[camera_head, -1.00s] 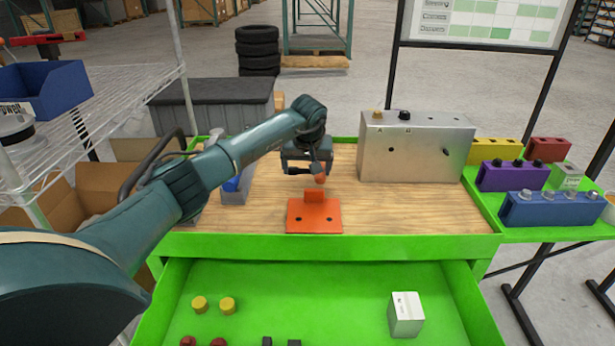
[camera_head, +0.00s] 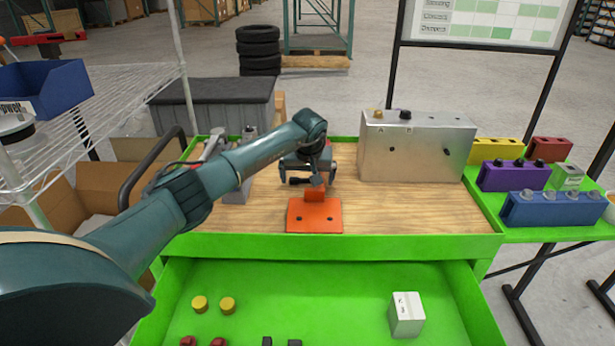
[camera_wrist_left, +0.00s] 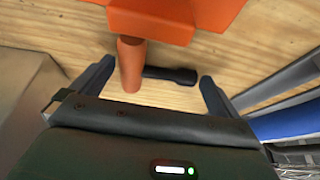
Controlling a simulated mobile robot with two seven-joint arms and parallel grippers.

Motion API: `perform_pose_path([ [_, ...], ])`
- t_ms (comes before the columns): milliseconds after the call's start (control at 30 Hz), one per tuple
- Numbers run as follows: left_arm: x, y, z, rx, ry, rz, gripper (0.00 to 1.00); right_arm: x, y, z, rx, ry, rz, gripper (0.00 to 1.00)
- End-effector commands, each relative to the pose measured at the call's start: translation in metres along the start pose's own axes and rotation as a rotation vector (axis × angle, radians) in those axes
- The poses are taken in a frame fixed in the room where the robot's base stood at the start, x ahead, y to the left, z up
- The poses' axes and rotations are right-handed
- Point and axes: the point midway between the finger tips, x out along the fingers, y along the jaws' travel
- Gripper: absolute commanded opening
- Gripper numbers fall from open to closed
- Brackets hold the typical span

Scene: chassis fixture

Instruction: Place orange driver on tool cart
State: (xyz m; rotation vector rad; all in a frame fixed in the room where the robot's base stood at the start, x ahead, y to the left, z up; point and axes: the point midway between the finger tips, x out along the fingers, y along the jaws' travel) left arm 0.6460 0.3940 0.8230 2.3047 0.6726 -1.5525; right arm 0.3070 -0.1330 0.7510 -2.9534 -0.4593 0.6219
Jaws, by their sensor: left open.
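An orange fixture (camera_head: 314,217) with a flat plate and raised block stands on the wooden top of the green tool cart (camera_head: 370,242). In the left wrist view, an orange rod-like handle (camera_wrist_left: 131,62), apparently the orange driver, projects from the orange block (camera_wrist_left: 165,18) toward my left gripper (camera_wrist_left: 158,72). The left gripper is open, its fingers on either side of the handle, which is nearer one finger. I cannot tell whether they touch. In the head view the left gripper (camera_head: 308,181) hangs just behind the fixture and hides most of the handle.
A dark rod-like piece (camera_wrist_left: 171,75) shows beyond the fingers. A metal box (camera_head: 415,148) stands to the right, and a grey holder (camera_head: 236,192) to the left. The open green drawer (camera_head: 320,300) holds yellow knobs and a white box (camera_head: 406,314). Wood right of the fixture is clear.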

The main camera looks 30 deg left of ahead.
Motion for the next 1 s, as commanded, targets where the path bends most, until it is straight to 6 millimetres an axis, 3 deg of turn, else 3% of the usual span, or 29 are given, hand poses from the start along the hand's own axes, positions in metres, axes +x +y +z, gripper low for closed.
perform_pose_path([
  [167, -0.021, -0.001, -0.003, 0.002, 0.005, 0.001, 1.00, -0.001, -0.001, 0.001, 0.003, -0.013, -0.001, 0.36],
  [600, -0.108, 0.000, -0.002, 0.001, 0.003, 0.002, 1.00, 0.003, -0.004, 0.004, 0.009, -0.034, -0.010, 0.36],
  [800, -0.122, 0.000, -0.001, 0.000, 0.001, 0.001, 1.00, 0.004, -0.004, 0.005, 0.008, -0.036, -0.010, 0.36],
  [1000, -0.122, 0.000, -0.001, 0.000, 0.000, 0.001, 1.00, 0.005, -0.003, 0.005, 0.008, -0.035, -0.010, 0.36],
])
